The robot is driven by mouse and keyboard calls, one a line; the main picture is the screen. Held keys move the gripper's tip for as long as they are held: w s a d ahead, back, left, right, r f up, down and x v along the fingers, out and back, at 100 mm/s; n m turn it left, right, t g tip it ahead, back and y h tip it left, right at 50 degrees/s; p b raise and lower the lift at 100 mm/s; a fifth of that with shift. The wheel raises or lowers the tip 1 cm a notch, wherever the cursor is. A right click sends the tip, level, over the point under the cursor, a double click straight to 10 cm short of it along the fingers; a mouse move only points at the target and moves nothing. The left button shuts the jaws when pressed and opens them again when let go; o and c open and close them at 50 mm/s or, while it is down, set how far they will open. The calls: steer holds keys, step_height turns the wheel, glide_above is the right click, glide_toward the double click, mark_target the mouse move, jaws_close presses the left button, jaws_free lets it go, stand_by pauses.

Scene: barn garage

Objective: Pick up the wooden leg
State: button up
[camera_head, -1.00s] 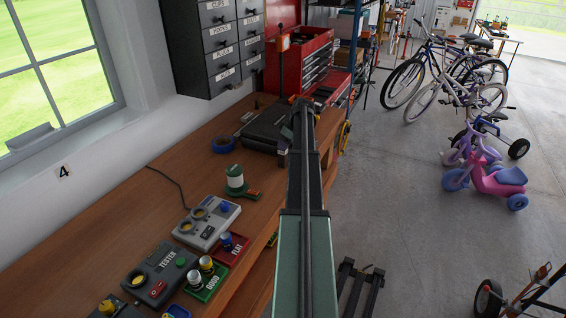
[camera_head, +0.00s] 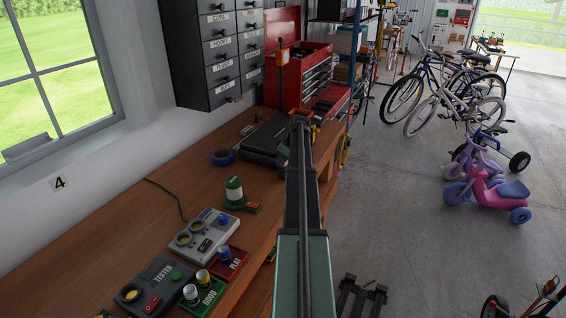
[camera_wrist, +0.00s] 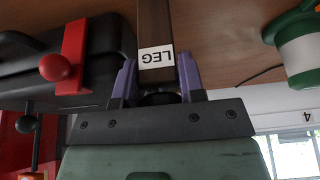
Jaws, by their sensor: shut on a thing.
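The wooden leg (camera_wrist: 155,28) is a dark brown bar with a white label reading LEG, printed upside down in the wrist view. My gripper (camera_wrist: 158,78) is shut on it, with a purple finger on each side of the bar just below the label. The leg runs up out of the top of the wrist view, so its far end is hidden. In the head view my own arm covers most of the gripper area, and I cannot clearly make out the leg there.
The workbench (camera_head: 115,230) holds a black case (camera_head: 264,138), blue tape (camera_head: 223,157), a green-and-white lantern-like item (camera_head: 234,190), a tester (camera_head: 154,285) and red (camera_head: 229,262) and green trays (camera_head: 205,297). A red toolbox (camera_head: 300,78) stands behind. Open floor (camera_head: 420,230) lies right.

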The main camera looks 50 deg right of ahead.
step_height(320, 180, up, 20)
steer(key=p, duration=1.9)
steer(key=shift+f, duration=0.15)
